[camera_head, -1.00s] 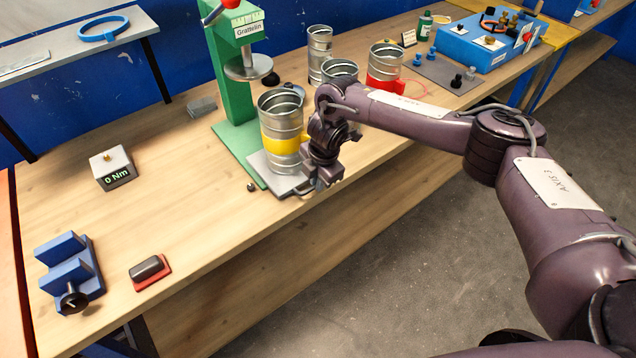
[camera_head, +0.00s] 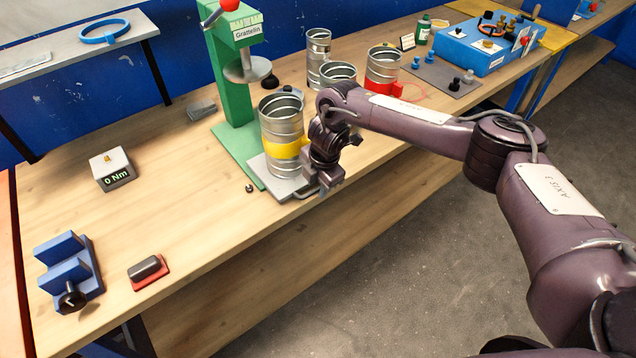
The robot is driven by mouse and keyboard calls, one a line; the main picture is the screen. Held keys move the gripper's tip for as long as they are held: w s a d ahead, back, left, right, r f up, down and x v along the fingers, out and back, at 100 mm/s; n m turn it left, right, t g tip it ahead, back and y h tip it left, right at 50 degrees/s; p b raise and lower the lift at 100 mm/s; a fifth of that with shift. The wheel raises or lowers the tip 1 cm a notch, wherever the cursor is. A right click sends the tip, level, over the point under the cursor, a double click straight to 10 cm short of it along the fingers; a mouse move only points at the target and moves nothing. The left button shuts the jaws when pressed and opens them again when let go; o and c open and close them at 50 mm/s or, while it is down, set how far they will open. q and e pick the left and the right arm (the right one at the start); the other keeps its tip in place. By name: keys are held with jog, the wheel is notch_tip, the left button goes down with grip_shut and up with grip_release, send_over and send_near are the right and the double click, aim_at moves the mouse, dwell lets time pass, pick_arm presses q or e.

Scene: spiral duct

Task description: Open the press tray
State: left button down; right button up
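The green press (camera_head: 238,90) stands on the bench, with a round metal plate on its ram and a red knob on top. The grey press tray (camera_head: 284,180) sticks out at the front of the press base. A metal duct can with a yellow band (camera_head: 282,125) stands upright on the tray. My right gripper (camera_head: 325,188) points down at the tray's front right edge, beside the can. Its fingertips are at or very near the tray's handle; I cannot tell whether they are closed on it. My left gripper is out of view.
Several duct cans stand behind, one with a red band (camera_head: 383,70). A torque meter (camera_head: 112,170), a blue vise block (camera_head: 70,270) and a red-based block (camera_head: 149,270) lie at left. A blue box (camera_head: 486,43) is at far right. The bench front between is mostly clear.

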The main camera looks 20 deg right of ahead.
notch_tip(320, 180, up, 8)
jog(key=s+b, duration=0.1)
jog(key=b, duration=0.1)
jog(key=shift+s+d+f, duration=0.15)
jog(key=shift+d, duration=0.1)
